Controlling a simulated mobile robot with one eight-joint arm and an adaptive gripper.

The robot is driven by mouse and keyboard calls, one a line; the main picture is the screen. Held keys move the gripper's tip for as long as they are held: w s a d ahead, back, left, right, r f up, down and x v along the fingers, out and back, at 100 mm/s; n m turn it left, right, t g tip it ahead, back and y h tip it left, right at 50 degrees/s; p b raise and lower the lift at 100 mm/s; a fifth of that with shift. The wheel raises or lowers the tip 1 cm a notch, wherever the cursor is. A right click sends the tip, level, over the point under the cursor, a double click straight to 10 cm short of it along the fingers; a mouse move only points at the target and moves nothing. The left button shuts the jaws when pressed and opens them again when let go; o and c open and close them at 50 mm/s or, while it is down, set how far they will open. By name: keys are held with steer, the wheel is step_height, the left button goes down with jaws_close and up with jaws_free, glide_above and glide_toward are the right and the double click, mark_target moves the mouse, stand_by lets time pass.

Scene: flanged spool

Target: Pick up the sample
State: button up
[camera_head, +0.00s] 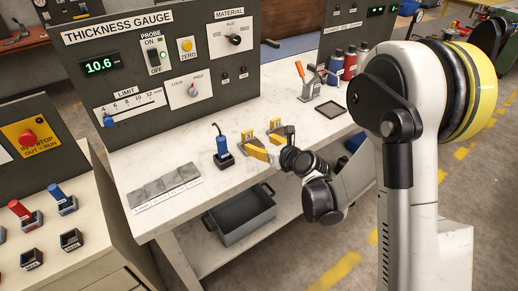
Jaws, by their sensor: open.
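A row of flat grey sample pieces (166,187) lies on the white bench, with small labels along its front edge; the labels are too small to read. I cannot tell which piece is the task's sample. My gripper (258,138) has yellow fingers and is open, with nothing visible between them. It is over the bench to the right of the grey pieces, well apart from them. A blue probe (221,146) stands upright in a dark holder between the pieces and my gripper.
The thickness gauge panel (150,85) stands behind, reading 10.6. A grey bin (240,217) sits on the lower shelf. A lever tool (308,85), a dark square tray (331,108) and red and dark bottles (349,66) are at the bench's far right. A control desk (40,238) stands left.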

mark_target(248, 135)
steer(key=b+x, duration=0.1)
steer(key=x, duration=0.2)
steer(key=b+x, duration=0.1)
steer(key=x, duration=0.3)
steer(key=b+x, duration=0.1)
steer(key=x, duration=0.2)
steer(key=shift+w+r+b, duration=0.15)
steer(key=shift+w+b, duration=0.2)
steer(key=shift+w, duration=0.1)
jaws_close()
